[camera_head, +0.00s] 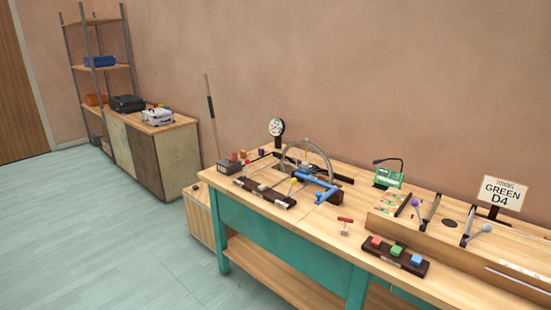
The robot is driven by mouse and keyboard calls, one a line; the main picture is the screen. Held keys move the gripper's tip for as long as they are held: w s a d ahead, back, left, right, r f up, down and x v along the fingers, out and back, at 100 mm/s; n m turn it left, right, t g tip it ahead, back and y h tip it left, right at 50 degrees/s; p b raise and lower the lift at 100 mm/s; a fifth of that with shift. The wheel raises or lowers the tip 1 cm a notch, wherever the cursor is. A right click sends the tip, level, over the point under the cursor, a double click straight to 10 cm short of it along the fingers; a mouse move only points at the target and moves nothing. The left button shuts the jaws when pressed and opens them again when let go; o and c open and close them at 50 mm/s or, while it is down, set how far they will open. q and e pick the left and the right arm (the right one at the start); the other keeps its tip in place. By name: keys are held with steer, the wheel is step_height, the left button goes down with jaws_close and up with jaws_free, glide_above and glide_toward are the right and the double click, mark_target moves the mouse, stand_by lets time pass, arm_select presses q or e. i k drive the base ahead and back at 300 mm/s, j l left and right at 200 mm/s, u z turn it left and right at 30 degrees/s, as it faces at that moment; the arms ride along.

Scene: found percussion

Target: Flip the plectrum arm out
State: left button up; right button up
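I cannot tell for certain which part is the plectrum arm at this distance. A blue arm-like piece (318,184) lies by the foot of a grey arch (329,155) on the workbench (232,190). A dark wooden block (265,192) with small pegs is in front of the arch. A red-handled T-shaped tool (345,223) stands on the bench to the right of them. Neither of my grippers is in view.
A round dial (276,127) stands behind the arch. A green device (389,178), a dark block with coloured buttons (396,254) and a sign reading "GREEN D4" (503,193) are to the right. A cabinet (158,151) stands at the back left. The floor at left is clear.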

mark_target(301, 173)
steer(key=i+j+z, duration=0.1)
steer(key=z, duration=0.25)
steer(key=i+j+z, duration=0.2)
steer(key=z, duration=0.15)
steer(key=i+j+z, duration=0.1)
steer(key=z, duration=0.25)
steer(key=i+j, duration=0.15)
steer(key=j, duration=0.25)
steer(key=i+j+z, duration=0.1)
steer(key=j, duration=0.25)
steer(key=i+j, duration=0.2)
steer(key=j, duration=0.2)
steer(key=i+j+z, duration=0.1)
steer(key=j, duration=0.3)
steer(key=i+j+z, duration=0.1)
steer(key=j, duration=0.3)
steer(key=i+j, duration=0.2)
steer(key=j, duration=0.25)
steer(key=i+j+z, duration=0.1)
steer(key=j, duration=0.3)
steer(key=i+j, duration=0.15)
steer(key=j, duration=0.3)
